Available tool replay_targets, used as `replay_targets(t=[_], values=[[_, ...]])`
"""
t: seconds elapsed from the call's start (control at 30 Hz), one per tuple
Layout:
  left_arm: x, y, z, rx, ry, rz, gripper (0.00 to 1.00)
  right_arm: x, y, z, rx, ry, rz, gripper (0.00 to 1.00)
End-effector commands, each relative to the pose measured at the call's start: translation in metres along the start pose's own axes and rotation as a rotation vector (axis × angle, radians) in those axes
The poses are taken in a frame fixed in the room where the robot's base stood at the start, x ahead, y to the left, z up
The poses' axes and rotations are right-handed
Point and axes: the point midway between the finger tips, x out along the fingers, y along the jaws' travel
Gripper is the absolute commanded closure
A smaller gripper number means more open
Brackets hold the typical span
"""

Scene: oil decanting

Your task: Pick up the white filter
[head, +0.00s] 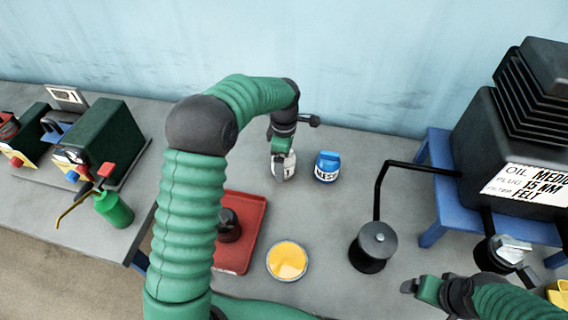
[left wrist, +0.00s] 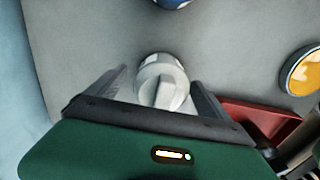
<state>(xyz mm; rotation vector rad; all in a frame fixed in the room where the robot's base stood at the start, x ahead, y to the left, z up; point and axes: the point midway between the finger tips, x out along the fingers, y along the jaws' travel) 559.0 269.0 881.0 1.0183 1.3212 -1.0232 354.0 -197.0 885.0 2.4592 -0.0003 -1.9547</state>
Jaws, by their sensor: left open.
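The white filter (head: 290,161) stands on the grey table, partly hidden behind my left gripper (head: 283,178) in the head view. In the left wrist view the white filter (left wrist: 162,84) is a round white piece with a raised bar across its top. My left gripper (left wrist: 160,92) is open, with one finger on each side of the filter. I cannot tell whether the fingers touch it. My right gripper (head: 410,287) is at the lower right, away from the filter; its opening is not clear.
A blue-lidded white jar (head: 327,167) stands just right of the filter. A red tray (head: 258,203), a dish of yellow liquid (head: 287,261) and a black pot with a pipe (head: 373,246) are nearer. A black machine (head: 480,140) on a blue stand (head: 436,150) is at right.

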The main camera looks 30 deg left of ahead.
Motion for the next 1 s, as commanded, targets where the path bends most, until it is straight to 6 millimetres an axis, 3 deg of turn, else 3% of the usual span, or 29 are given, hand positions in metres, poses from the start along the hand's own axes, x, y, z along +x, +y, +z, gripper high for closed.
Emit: replay_targets(t=[0.1, 0.7, 1.0], values=[[-0.0012, -0.0003, -0.0003, 0.000, 0.000, 0.001, 0.10, -0.0002, 0.0000, -0.0001, 0.000, 0.000, 0.000, 0.14], [-0.0011, 0.0003, 0.0000, 0.000, 0.000, 0.001, 0.87, -0.0001, 0.0000, -0.0001, 0.000, 0.000, 0.000, 0.14], [-0.0044, 0.0005, 0.0000, 0.000, 0.000, 0.002, 0.88, -0.0005, 0.0000, -0.0002, 0.000, 0.000, 0.000, 0.14]])
